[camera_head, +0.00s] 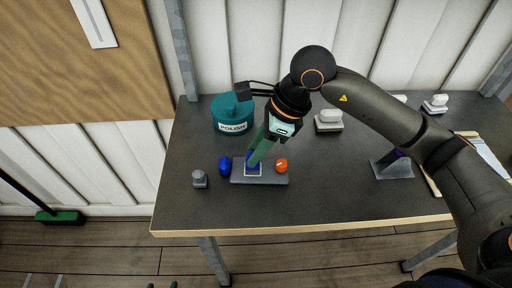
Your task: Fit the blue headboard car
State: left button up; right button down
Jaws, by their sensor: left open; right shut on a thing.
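My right gripper (256,155) comes in from the right and points down, its green fingers tilted. It is shut on a blue piece (252,167), apparently the blue headboard car, at a pale square outline on a grey base plate (274,179). The fingers hide part of the piece, and I cannot tell whether it is seated. A blue rounded knob (224,166) stands just left of the plate. An orange round knob (281,166) is at the plate's right side.
A teal polish tub (232,114) stands behind the plate. A small grey piece (200,178) is at left. A white-topped block (328,120) and a grey stand with a dark purple part (393,167) are to the right. The table's front is clear (300,210).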

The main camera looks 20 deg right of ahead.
jog(key=shift+f+b, duration=0.65)
jog(key=shift+f, duration=0.1)
jog(key=c, duration=0.5)
grip_release()
jog(key=shift+r+p, duration=2.1)
jog(key=shift+r, duration=1.4)
jog(key=shift+r, duration=0.1)
